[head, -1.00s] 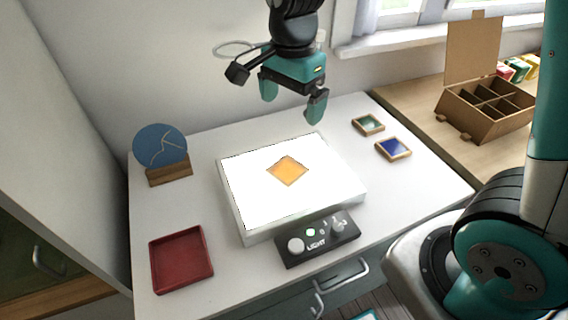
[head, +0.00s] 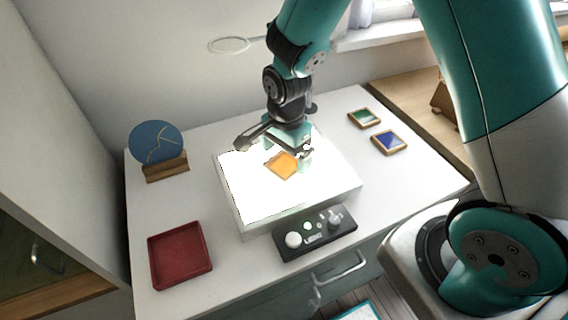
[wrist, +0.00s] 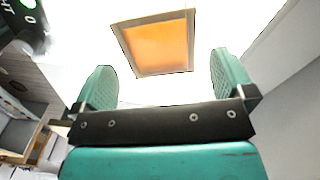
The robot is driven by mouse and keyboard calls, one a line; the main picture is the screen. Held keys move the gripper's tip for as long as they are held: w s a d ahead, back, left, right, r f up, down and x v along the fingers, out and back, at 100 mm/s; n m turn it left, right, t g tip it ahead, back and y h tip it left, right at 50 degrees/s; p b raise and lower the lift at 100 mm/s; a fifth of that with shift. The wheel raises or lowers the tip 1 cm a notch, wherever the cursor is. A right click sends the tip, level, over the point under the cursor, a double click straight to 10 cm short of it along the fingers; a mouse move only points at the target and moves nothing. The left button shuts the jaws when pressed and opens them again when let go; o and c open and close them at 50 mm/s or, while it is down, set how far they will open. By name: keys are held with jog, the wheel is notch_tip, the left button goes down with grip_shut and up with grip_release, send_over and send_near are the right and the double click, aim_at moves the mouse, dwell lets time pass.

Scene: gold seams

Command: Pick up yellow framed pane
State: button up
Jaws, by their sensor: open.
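The yellow framed pane (head: 281,166) lies flat on the bright white light panel (head: 240,196), looking orange with a thin frame. My gripper (head: 290,156) is low over the panel, right by the pane, and partly covers its upper right side. In the wrist view the pane (wrist: 158,43) shows whole, beyond and between the two teal fingers of my gripper (wrist: 160,85). The fingers are apart with nothing between them. The pane looks slightly turned relative to the fingers. I cannot tell the exact height of the fingertips above the panel.
A black control box (head: 314,233) with knobs stands at the panel's front edge. A red tray (head: 180,254) is at front left, a blue disc (head: 158,144) in a wooden stand at back left. Green (head: 364,118) and blue (head: 389,142) framed panes lie to the right.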

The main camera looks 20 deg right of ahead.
notch_tip(320, 180, down, 2)
jog(key=shift+f, duration=0.2)
jog(key=c, duration=1)
jog(key=shift+r, duration=0.1)
